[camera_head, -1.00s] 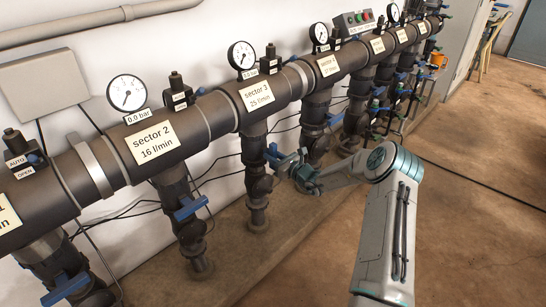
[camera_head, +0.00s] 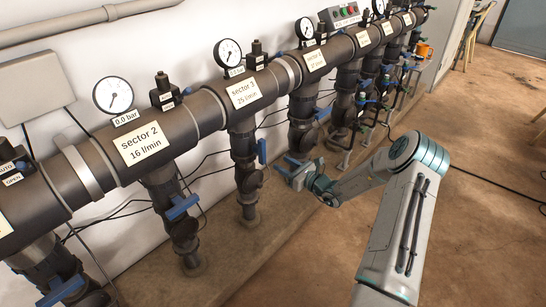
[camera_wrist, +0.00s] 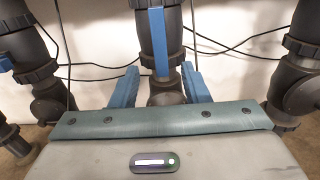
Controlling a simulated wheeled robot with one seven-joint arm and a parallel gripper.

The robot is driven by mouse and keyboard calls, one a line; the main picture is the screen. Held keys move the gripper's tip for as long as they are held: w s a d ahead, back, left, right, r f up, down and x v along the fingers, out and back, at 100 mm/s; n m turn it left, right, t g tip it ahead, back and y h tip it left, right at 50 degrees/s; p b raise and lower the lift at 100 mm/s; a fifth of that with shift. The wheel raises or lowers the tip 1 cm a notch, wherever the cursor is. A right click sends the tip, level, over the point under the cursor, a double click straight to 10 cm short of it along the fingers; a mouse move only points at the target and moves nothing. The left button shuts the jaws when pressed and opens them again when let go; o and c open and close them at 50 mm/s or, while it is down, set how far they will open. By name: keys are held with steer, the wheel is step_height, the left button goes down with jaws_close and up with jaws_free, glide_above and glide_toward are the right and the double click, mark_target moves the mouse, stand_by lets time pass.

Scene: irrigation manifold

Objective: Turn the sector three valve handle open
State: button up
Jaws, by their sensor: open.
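The sector three valve handle (camera_head: 262,151) is a blue lever on the dark vertical pipe under the "sector 3" label (camera_head: 243,92). It stands upright, in line with its pipe. In the wrist view the blue handle (camera_wrist: 158,40) hangs straight down in front of the pipe. My gripper (camera_head: 285,166) is just right of the handle and apart from it in the head view. In the wrist view the two blue fingers of my gripper (camera_wrist: 160,72) are spread wide, one on each side of the pipe, with nothing held between them.
The sector 2 handle (camera_head: 182,207) lies crosswise to its pipe at the left. A gauge (camera_head: 228,52) stands above the main pipe. Thin black cables run along the wall. Other valve pipes stand on both sides. The concrete floor (camera_head: 480,230) at the right is clear.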

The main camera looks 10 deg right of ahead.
steer(key=shift+v, duration=1.35)
steer(key=shift+a+r, duration=0.1)
steer(key=s+a+r+n+g+p, duration=0.5)
steer(key=s+a+r+n+g, duration=0.2)
steer(key=s+r+n, duration=0.3)
steer(key=s+a+r+n+g+p, duration=0.55)
steer(key=s+a+r+n, duration=0.25)
steer(key=r, duration=0.3)
steer(key=s+d+r+n+h+p, duration=0.3)
steer(key=s+r+n+h+p, duration=0.1)
steer(key=s+r, duration=0.5)
steer(key=s+d+r+n+h+p, duration=0.4)
steer(key=s+r+n+h, duration=0.2)
steer(key=s+r, duration=0.3)
steer(key=shift+s+d+r+n+t+h+p, duration=0.2)
steer(key=shift+s+n+t+h+p, duration=0.1)
steer(key=shift+s+n+t+p, duration=0.15)
